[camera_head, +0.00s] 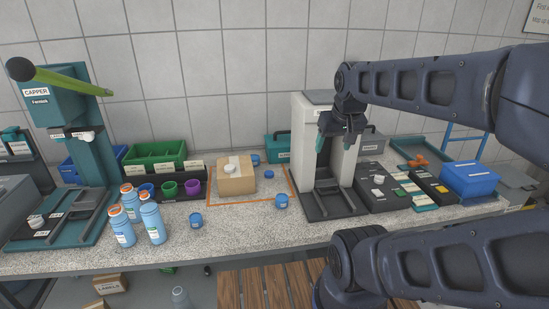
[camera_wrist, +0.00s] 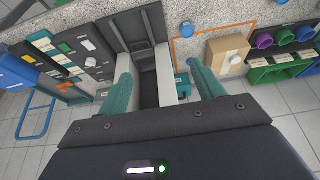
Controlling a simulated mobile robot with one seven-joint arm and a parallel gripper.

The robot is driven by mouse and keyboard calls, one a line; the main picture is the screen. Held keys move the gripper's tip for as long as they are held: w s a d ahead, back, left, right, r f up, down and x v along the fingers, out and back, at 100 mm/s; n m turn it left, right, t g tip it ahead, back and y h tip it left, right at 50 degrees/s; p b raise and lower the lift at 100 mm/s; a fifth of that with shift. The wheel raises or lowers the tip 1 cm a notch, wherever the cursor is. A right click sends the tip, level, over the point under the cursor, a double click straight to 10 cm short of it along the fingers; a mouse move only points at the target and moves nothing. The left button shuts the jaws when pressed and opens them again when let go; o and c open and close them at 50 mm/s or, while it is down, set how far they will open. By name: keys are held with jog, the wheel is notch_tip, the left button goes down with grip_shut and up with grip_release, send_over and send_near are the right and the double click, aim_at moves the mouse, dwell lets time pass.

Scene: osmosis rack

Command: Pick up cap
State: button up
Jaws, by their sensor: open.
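Several small caps are in view, and I cannot tell which one the task means. In the head view, blue caps lie loose on the counter: one in front (camera_head: 196,220), one on the right (camera_head: 281,201), and others by the cardboard box. A purple cap (camera_head: 193,187) and a green cap (camera_head: 169,188) sit in the black rack left of the box. My gripper (camera_head: 335,142) is open and empty, raised in front of the white press, apart from every cap. In the wrist view its teal fingers (camera_wrist: 160,70) are spread, with a blue cap (camera_wrist: 186,29) beyond them.
The white press (camera_head: 313,125) stands close to my gripper. A cardboard box (camera_head: 236,181) sits inside an orange outline. Several blue bottles (camera_head: 153,219) stand at left near the teal capper (camera_head: 82,150). A blue bin (camera_head: 470,180) is at right. The front counter middle is mostly clear.

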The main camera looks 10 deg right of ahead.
jog(key=w+a+r+n+g, duration=0.1)
jog(key=w+a+n, duration=0.15)
jog(key=w, duration=0.45)
jog(key=w+a+n, duration=0.1)
jog(key=w+n, duration=0.2)
jog(key=w, duration=0.3)
jog(key=n+g, duration=0.4)
jog(key=n, duration=1)
send_over(269, 173)
jog(key=f, duration=3.1)
jog(key=shift+w, duration=0.4)
jog(key=shift+s+f, duration=0.2)
jog(key=shift+f, duration=2.35)
jog(key=shift+c, duration=0.2)
jog(key=c, duration=1)
